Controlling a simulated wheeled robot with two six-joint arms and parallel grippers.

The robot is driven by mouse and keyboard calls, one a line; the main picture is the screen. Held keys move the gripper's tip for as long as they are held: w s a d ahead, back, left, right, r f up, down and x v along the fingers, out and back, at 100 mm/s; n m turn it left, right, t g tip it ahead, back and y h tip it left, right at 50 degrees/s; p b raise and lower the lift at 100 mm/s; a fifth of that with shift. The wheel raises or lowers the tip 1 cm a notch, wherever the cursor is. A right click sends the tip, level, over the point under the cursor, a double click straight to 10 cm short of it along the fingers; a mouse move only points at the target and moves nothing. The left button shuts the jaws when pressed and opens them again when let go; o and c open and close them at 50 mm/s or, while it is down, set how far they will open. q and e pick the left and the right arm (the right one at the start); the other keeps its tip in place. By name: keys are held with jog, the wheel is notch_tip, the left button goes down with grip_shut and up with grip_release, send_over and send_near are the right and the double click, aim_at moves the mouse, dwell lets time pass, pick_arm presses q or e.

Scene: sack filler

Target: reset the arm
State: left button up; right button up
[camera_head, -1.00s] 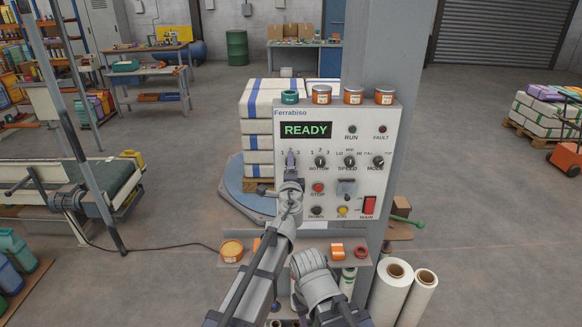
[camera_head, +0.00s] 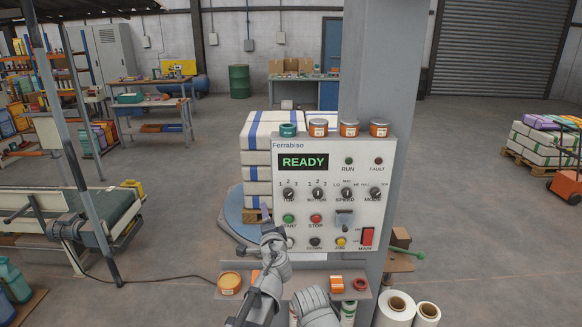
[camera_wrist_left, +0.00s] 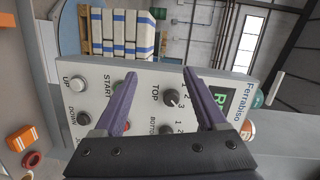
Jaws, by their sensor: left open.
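The Ferrabiso control panel (camera_head: 335,160) faces me, its green screen (camera_head: 304,162) reading READY. In a row are the TOP knob (camera_head: 289,194), BOTTOM knob (camera_head: 318,194), SPEED knob (camera_head: 348,194) and MODE knob (camera_head: 373,194). Below are the green START button (camera_head: 288,219) and red STOP button (camera_head: 316,219). My left gripper (camera_head: 266,212) is open and empty at the panel's lower left, below and left of the TOP knob. In the left wrist view, my left gripper's purple fingers (camera_wrist_left: 160,76) are spread, with the TOP knob (camera_wrist_left: 171,97) visible between them. My right arm's gripper does not show.
A shelf below the panel holds an orange tub (camera_head: 230,283) and a red ring (camera_head: 360,284). Tubs stand along the panel's top, including a green one (camera_head: 288,130). Stacked sacks (camera_head: 262,150) stand behind left. White rolls (camera_head: 396,306) stand at lower right. A conveyor (camera_head: 90,215) is left.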

pick_arm(q)
jog(key=s+a+f+n+g+y, duration=0.3)
jog(key=s+a+f+n+g, duration=0.3)
jog(key=a, duration=0.4)
jog(key=s+a+f+n+g+h, duration=0.1)
jog(key=s+a+f+n+g, duration=0.35)
jog(key=s+f, duration=0.5)
jog(key=s+d+f+n+g+h, duration=0.2)
jog(key=s+d+g+h, duration=0.1)
jog(key=s, duration=0.2)
jog(key=s+d+f+n+g+h, duration=0.1)
jog(key=s+d+f+g+h, duration=0.15)
jog(key=s, duration=0.35)
jog(key=s+d+f+m+y+b, duration=0.1)
jog(key=s+d+f+m+b, duration=0.2)
jog(key=d, duration=0.7)
notch_tip(320, 180, down, 2)
jog(key=shift+s+d+f+g+b, duration=0.15)
jog(key=shift+s+d+g+b, duration=0.2)
jog(key=shift+s+b, duration=0.9)
